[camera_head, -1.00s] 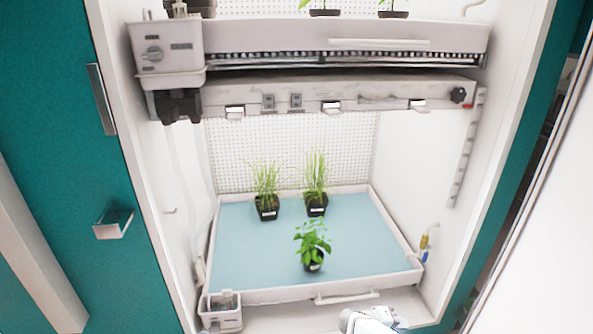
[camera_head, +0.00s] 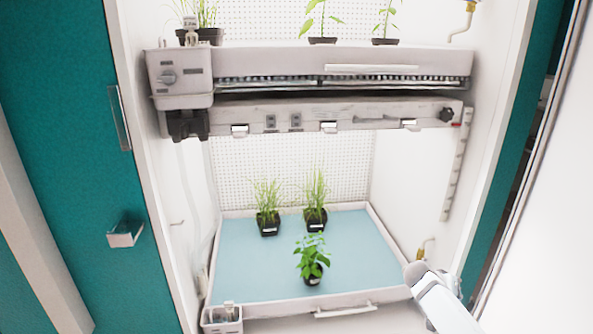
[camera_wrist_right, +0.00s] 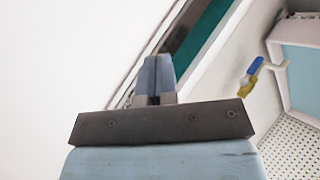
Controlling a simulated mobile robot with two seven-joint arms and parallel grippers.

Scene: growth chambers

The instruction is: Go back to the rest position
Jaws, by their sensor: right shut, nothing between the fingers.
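My right arm shows at the lower right of the head view, in front of the chamber's right side; its fingers cannot be made out there. In the right wrist view my right gripper (camera_wrist_right: 155,75) is shut, its two fingers together with nothing between them. It points toward the chamber's door edge and teal frame, with a white panel filling the left. My left gripper is not in the head view.
The open growth chamber has a lower blue-lined tray (camera_head: 240,265) with three potted plants and an upper shelf (camera_head: 330,62) with more plants. A yellow-and-blue valve (camera_wrist_right: 250,78) is right of the gripper. A teal door (camera_head: 60,150) is at left.

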